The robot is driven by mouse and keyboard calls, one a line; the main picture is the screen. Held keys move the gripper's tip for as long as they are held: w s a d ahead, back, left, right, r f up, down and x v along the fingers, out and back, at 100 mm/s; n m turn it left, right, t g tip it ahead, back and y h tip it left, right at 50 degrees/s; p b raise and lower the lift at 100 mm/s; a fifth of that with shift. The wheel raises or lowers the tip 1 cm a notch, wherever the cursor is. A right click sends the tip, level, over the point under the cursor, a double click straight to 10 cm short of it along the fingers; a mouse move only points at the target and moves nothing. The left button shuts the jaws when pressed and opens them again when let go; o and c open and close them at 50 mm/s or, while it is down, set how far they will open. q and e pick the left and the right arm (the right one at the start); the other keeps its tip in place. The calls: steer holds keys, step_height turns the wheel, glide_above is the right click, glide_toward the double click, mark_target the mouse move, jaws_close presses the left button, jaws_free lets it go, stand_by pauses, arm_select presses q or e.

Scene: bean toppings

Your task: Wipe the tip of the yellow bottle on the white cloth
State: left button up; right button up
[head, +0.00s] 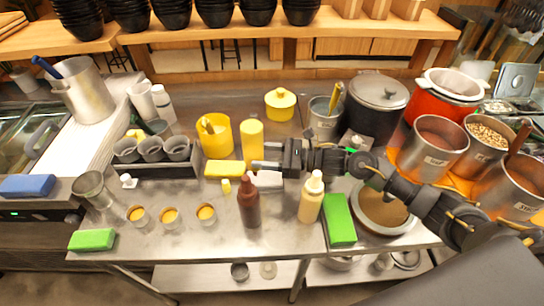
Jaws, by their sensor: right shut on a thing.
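The yellow bottle (252,138) is held by my right gripper (258,165), which reaches in from the right and is shut on it. The bottle's broad end is up, so it looks turned upside down; its tip is hidden behind the gripper. The white cloth (268,182) lies flat on the steel counter just below and to the right of the gripper, partly covered by it. I cannot tell whether the tip touches the cloth. My left gripper is not in view.
A brown bottle (249,205) and a cream bottle (311,198) stand in front of the gripper. A yellow block (223,169) and a yellow container (216,135) are to the left. A green block (339,220) lies at right. Several small cups stand at the front left.

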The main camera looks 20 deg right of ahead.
steer(key=shift+f+b, duration=0.7)
steer(key=shift+b, duration=0.35)
stand_by(1.3)
steer(key=shift+f+b, duration=0.15)
steer(key=shift+b, duration=0.4)
stand_by(1.8)
steer(key=shift+s, duration=0.1)
steer(key=shift+d+f, duration=0.1)
steer(key=shift+d, duration=0.3)
steer(key=shift+w+b+v, duration=0.15)
steer(key=shift+b+v, duration=0.45)
steer(key=shift+v, duration=0.5)
steer(key=shift+w+b+v, duration=0.15)
steer(key=shift+b+v, duration=0.4)
steer(key=shift+v, duration=0.5)
steer(key=shift+d, duration=0.15)
steer(key=shift+r, duration=0.2)
step_height(320, 180, up, 6)
steer(key=p, duration=0.2)
